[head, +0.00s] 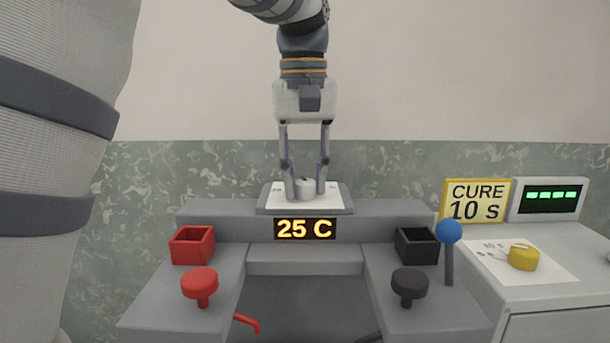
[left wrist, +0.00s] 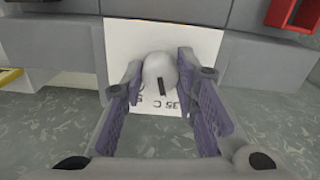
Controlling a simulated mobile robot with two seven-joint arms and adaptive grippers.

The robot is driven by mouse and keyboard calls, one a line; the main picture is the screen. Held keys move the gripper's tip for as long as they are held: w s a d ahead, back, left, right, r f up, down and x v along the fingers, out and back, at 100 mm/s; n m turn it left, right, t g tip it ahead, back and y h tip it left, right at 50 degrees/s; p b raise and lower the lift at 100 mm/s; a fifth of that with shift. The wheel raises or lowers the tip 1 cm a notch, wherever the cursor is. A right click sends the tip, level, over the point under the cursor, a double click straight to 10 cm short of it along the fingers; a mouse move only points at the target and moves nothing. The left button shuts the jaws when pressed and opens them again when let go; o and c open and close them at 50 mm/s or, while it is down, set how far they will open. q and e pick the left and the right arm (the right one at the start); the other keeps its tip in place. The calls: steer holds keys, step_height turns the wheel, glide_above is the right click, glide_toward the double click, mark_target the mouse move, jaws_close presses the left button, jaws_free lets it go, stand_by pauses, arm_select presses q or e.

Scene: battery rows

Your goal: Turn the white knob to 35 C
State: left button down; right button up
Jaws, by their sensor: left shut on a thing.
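The white knob (head: 306,187) stands on a white dial plate (head: 272,203) at the back of the grey console. The display (head: 305,229) below it reads 25 C. My left gripper (head: 306,192) points down with its fingers shut on the knob, one on each side. In the left wrist view the knob (left wrist: 160,72) sits between the fingertips (left wrist: 161,82), with a dark pointer mark on it. A printed 35 C shows on the plate (left wrist: 120,45) near the right finger; other markings are partly hidden. My right gripper is not in view.
A red box (head: 192,246) and red button (head: 200,284) are at left; a black box (head: 417,246) and black button (head: 409,284) at right. A blue-topped lever (head: 449,245) stands beside them. A yellow knob (head: 523,257) and CURE 10 s sign (head: 476,201) are farther right.

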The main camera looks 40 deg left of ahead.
mark_target(304, 181)
arm_select(q)
steer(key=c, duration=1.2)
jaws_free()
steer(key=shift+c, duration=0.2)
step_height(304, 181, up, 12)
steer(key=shift+f, duration=0.1)
